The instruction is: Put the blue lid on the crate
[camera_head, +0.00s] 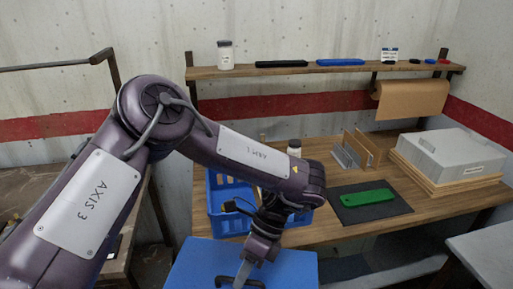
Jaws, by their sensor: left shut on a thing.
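The blue lid (298,268) is a flat blue panel at the bottom centre, cut off by the frame's lower edge. It has a dark handle (256,283) on top. My left gripper (242,277) points down at the lid and is shut on its handle. The lid is in front of the table and nearer to me than the crate. The blue crate (223,224) stands on the wooden table, with slotted walls. My left arm hides much of its right part and its inside. My right gripper is not in view.
On the table (340,230) are a dark mat (350,210) with a green piece (368,197), an upright divider stand (352,152) and a grey box (450,150) on boards. A white-capped bottle (294,148) shows behind my arm. A shelf (270,71) runs above.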

